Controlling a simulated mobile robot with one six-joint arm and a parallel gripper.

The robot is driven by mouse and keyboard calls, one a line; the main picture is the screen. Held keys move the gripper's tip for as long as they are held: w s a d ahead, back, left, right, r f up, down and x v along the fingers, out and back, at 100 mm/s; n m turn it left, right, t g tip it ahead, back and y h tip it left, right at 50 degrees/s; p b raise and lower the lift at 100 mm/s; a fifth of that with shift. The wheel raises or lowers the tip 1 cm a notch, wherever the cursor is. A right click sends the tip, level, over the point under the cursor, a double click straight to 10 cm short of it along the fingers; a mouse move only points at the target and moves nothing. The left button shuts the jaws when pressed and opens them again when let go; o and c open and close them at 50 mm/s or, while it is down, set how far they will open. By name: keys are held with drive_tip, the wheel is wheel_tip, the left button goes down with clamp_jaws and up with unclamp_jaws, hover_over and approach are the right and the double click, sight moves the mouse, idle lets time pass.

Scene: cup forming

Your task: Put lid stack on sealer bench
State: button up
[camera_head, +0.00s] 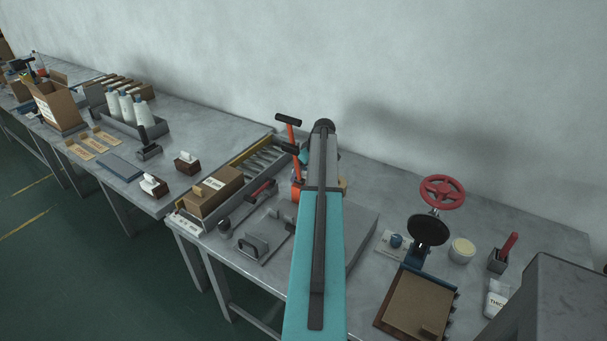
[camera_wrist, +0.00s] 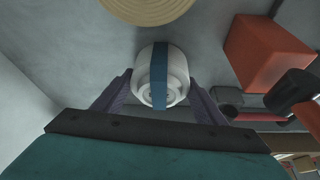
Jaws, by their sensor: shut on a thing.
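My gripper (camera_wrist: 158,92) is shut on a white, rounded cylinder with a blue band, which I take as the lid stack (camera_wrist: 145,72). The stack sits between the two dark fingers in the wrist view. A grey surface shows behind it; I cannot tell whether they touch. In the head view my own teal arm hides the gripper and the stack. The arm reaches over the nearer grey bench (camera_head: 515,232), which bears a press with a red handwheel (camera_head: 442,192). I cannot tell for sure which bench is the sealer bench.
A round tan thing (camera_wrist: 148,8) and an orange-red block (camera_wrist: 265,52) are close to the stack. A brown box (camera_head: 213,190), a cream tub (camera_head: 462,250) and a brown board (camera_head: 418,303) stand on the nearer bench. The farther bench (camera_head: 185,120) holds white bottles (camera_head: 126,107).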

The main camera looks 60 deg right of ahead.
drive_tip(key=shift+f, duration=0.1)
drive_tip(key=o, duration=1.1)
drive_tip(key=shift+o, duration=0.2)
drive_tip(key=shift+r, duration=0.2)
drive_tip(key=p+v, duration=0.4)
drive_tip(key=v, duration=0.8)
